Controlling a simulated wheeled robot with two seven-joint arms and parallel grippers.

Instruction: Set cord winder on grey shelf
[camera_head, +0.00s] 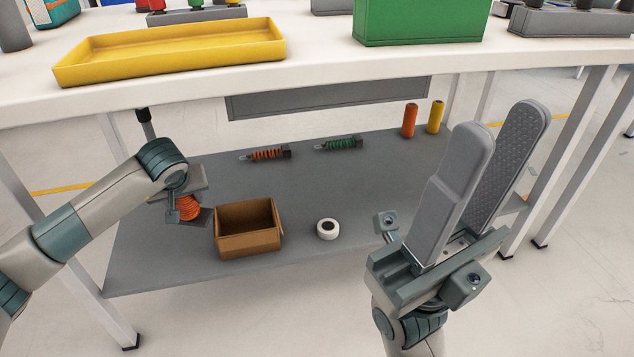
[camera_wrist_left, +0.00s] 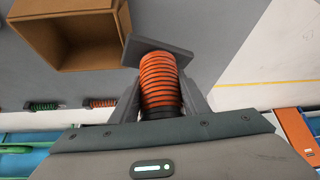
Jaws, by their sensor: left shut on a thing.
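The cord winder (camera_head: 188,207), orange cord wound between dark grey end plates, is held in my left gripper (camera_head: 186,209). In the left wrist view the cord winder (camera_wrist_left: 160,82) sits between the two fingers, with one square end plate beyond them. The grey shelf (camera_head: 300,180) is the lower board under the white table. The winder is over the shelf's left part, left of the cardboard box; I cannot tell whether it touches the shelf. My right gripper (camera_head: 500,125) is open and empty, in front of the shelf's right side.
On the shelf are an open cardboard box (camera_head: 247,243), a white tape roll (camera_head: 327,229), orange (camera_head: 267,154) and green (camera_head: 340,144) coiled tools, and orange (camera_head: 409,120) and yellow (camera_head: 435,117) cylinders. The white tabletop (camera_head: 310,60) overhangs the shelf. The shelf's middle is clear.

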